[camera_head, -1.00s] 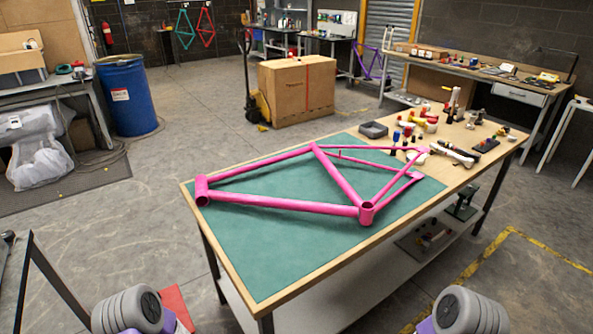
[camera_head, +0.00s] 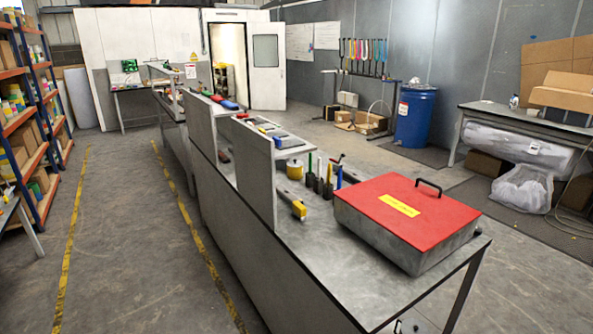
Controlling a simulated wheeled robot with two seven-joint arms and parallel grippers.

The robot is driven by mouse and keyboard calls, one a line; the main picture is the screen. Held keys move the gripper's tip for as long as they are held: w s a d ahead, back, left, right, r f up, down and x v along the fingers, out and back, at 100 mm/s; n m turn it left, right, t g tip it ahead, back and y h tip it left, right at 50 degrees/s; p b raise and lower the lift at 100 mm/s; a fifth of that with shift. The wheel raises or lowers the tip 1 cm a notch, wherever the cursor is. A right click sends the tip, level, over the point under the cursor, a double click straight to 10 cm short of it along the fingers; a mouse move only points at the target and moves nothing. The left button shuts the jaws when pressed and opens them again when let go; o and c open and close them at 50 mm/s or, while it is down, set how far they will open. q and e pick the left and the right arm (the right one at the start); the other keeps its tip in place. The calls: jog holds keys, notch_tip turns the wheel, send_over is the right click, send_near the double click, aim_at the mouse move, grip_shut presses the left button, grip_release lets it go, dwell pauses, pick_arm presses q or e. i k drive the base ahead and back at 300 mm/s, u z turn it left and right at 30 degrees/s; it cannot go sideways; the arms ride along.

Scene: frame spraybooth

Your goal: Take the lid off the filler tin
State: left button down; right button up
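A grey metal box with a red lid (camera_head: 405,207) stands on the near right end of the grey bench (camera_head: 340,275). The lid lies flat on it, with a black handle (camera_head: 428,187) and a yellow label (camera_head: 398,205) too small to read. A small yellow round tin-like item (camera_head: 294,169) stands further back on the bench, partly hidden among tools. I cannot tell for sure which of these is the filler tin.
Upright tools (camera_head: 325,182) and a yellow-ended tool (camera_head: 298,208) lie left of the box, beside a raised shelf (camera_head: 256,170). A blue drum (camera_head: 415,118) and another table (camera_head: 530,120) stand behind at right. The floor left of the bench is clear.

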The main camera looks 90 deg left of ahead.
aim_at(294, 163)
jog(key=u, duration=3)
